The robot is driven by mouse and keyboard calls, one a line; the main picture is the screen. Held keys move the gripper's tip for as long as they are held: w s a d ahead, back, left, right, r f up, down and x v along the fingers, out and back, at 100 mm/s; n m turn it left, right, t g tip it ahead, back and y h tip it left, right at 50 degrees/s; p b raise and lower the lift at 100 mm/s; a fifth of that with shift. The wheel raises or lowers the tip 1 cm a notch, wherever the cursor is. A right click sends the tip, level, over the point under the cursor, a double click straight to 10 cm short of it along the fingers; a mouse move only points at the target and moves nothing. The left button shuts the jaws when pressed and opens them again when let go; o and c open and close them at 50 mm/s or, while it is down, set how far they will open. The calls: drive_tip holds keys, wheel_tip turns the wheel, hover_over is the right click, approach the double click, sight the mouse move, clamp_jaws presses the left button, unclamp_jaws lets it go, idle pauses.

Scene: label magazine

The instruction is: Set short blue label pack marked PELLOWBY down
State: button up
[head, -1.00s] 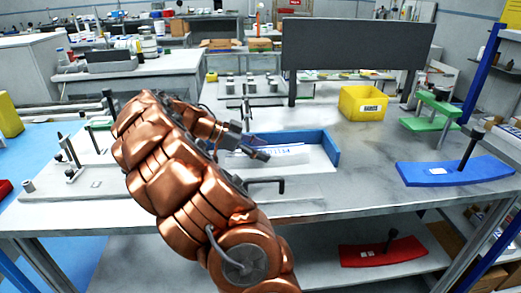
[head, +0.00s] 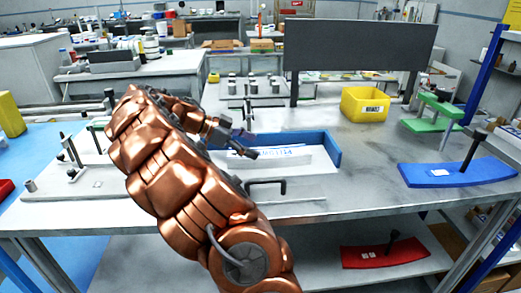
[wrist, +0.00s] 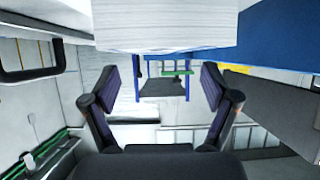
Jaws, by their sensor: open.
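The label pack (head: 290,150) is a white block with blue lettering on top, too small to read. It lies in a light tray with a blue wall (head: 336,150) at the back and right. My gripper (head: 249,145) is just left of the pack, partly over its left end in the head view. In the wrist view a white layered paper stack (wrist: 165,30) fills the top, beyond the fingertips. My gripper (wrist: 160,85) is open there, with nothing between its spread fingers and a gap between them and the stack. The blue wall (wrist: 275,35) runs beside the stack.
A black handle (head: 266,184) stands at the tray's front. A yellow bin (head: 364,104), a green stand (head: 434,108) and a blue plate with a black post (head: 457,174) are to the right. A dark panel (head: 357,46) rises behind.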

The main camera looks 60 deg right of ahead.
sight(231, 154)
drive_tip(key=v, duration=0.7)
drive_tip(key=shift+p, duration=0.3)
drive_tip(key=shift+p+v, duration=0.45)
drive_tip(key=shift+v, duration=0.35)
drive_tip(key=s+a+n+t+y, duration=0.1)
drive_tip(key=s+a+n, duration=0.2)
drive_tip(key=a+n, duration=0.1)
drive_tip(key=s+a+f+n+t, duration=0.1)
drive_tip(key=s+a+n, duration=0.2)
drive_tip(key=a+n, duration=0.1)
drive_tip(key=s+a+n+t+y, duration=0.1)
drive_tip(key=s+a+n, duration=0.3)
drive_tip(key=a, duration=0.2)
drive_tip(key=shift+f+t+y, duration=0.3)
drive_tip(key=shift+f+t, duration=0.1)
drive_tip(key=s+a+f+n+t+y, duration=0.1)
drive_tip(key=s+a+f+n, duration=0.2)
drive_tip(key=a, duration=0.4)
drive_tip(key=s+a+f+n+t+y, duration=0.1)
drive_tip(key=s+a+f+n+y, duration=0.1)
drive_tip(key=s+a+f+n, duration=0.2)
drive_tip(key=s+a+f+n+t+y, duration=0.1)
drive_tip(key=s+a+f+n+y, duration=0.1)
drive_tip(key=s+a+n, duration=0.4)
drive_tip(key=a+f+n, duration=0.1)
drive_tip(key=a+n, duration=0.2)
drive_tip(key=a, duration=0.1)
drive_tip(key=shift+a+f, duration=0.25)
drive_tip(key=shift+f, duration=0.1)
